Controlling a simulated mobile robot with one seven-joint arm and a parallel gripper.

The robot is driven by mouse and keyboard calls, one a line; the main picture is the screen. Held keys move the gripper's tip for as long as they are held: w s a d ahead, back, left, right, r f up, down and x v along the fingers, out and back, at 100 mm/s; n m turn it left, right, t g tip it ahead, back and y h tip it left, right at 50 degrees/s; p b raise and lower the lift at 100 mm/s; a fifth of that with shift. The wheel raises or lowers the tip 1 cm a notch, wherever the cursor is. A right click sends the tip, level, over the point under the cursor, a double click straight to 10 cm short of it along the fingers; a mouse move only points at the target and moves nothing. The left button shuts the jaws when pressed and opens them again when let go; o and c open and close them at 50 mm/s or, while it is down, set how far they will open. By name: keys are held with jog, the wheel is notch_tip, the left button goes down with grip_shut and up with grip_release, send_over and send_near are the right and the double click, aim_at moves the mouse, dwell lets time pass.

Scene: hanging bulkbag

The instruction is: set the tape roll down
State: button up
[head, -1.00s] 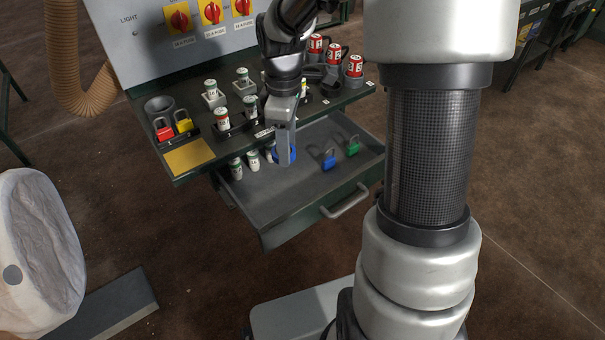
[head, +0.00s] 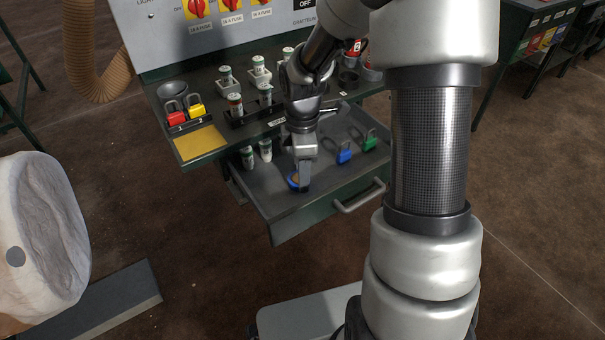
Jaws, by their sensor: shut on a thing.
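The blue tape roll (head: 293,182) is in the open drawer (head: 268,206), at the left part of its floor. My gripper (head: 303,185) points down into the drawer and is shut on the tape roll. The fingers cover the roll's right side. The roll is at or just above the drawer floor; I cannot tell whether it touches.
A blue padlock (head: 344,156) and a green padlock (head: 369,144) lie in the drawer to the right. White fuses (head: 265,151) stand at its back left. The shelf above holds a red padlock (head: 175,118), a yellow padlock (head: 196,111) and more fuses. The drawer's front floor is clear.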

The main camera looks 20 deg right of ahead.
jog(key=shift+f, duration=0.15)
jog(key=o, duration=1.1)
jog(key=shift+c, duration=0.2)
